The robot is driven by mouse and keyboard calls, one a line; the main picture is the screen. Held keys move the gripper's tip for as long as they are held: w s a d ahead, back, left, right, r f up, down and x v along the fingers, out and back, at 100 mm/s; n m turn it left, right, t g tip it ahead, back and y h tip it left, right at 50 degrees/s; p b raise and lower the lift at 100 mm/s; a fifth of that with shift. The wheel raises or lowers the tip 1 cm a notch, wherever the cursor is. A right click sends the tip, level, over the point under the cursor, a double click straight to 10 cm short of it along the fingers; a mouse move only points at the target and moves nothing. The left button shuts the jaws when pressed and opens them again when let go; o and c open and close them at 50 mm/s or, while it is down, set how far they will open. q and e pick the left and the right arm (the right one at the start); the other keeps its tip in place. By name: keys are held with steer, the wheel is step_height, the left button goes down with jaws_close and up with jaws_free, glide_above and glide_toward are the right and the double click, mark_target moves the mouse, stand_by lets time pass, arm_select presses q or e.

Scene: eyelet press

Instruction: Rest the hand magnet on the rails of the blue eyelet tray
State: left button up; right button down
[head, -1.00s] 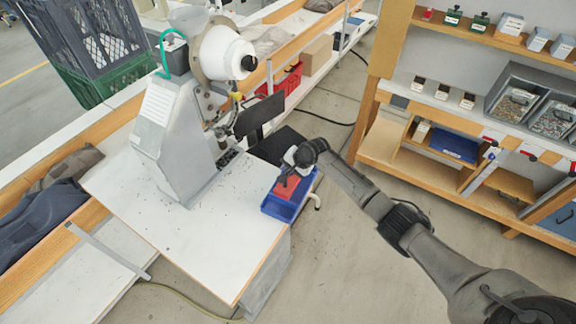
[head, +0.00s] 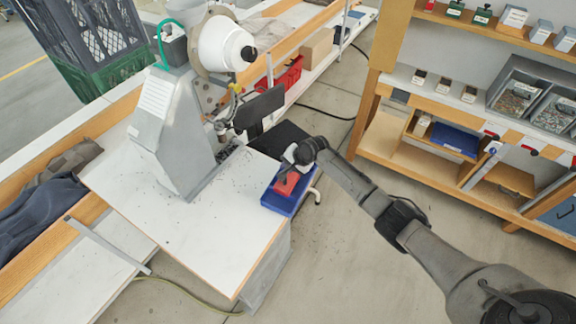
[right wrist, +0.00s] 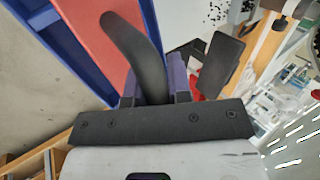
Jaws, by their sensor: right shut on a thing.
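The hand magnet (head: 287,185) is a red block with a black curved handle, which shows in the right wrist view (right wrist: 137,50). The blue eyelet tray (head: 283,207) is at the right end of the white bench top. The red block appears over the tray, inside its outline; I cannot tell whether it touches the rails. A blue edge of the tray (right wrist: 62,45) runs beside the red block in the right wrist view. My right gripper (head: 293,163) is shut on the magnet's handle, above the tray. My left gripper is not in view.
The grey eyelet press (head: 175,125) with its white bowl stands left of the tray. Small dark bits are scattered on the white bench top (head: 190,235). A wooden shelf unit (head: 465,150) with bins is at the right. Open floor lies between it and the bench.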

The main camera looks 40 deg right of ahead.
steer(key=shift+f, duration=0.15)
steer(key=shift+f, duration=0.25)
stand_by(0.4)
steer(key=c, duration=1.1)
jaws_free()
steer(key=shift+w, duration=0.1)
steer(key=shift+o, duration=0.7)
steer(key=shift+f, duration=0.1)
steer(key=shift+s+d+r, duration=0.15)
steer(key=shift+s+r, duration=0.2)
steer(key=shift+r, duration=0.15)
steer(key=v, duration=1.2)
steer(key=shift+s+r+p, duration=0.25)
steer(key=shift+r+p, duration=0.05)
steer(key=shift+p, duration=0.15)
steer(key=shift+d, duration=0.1)
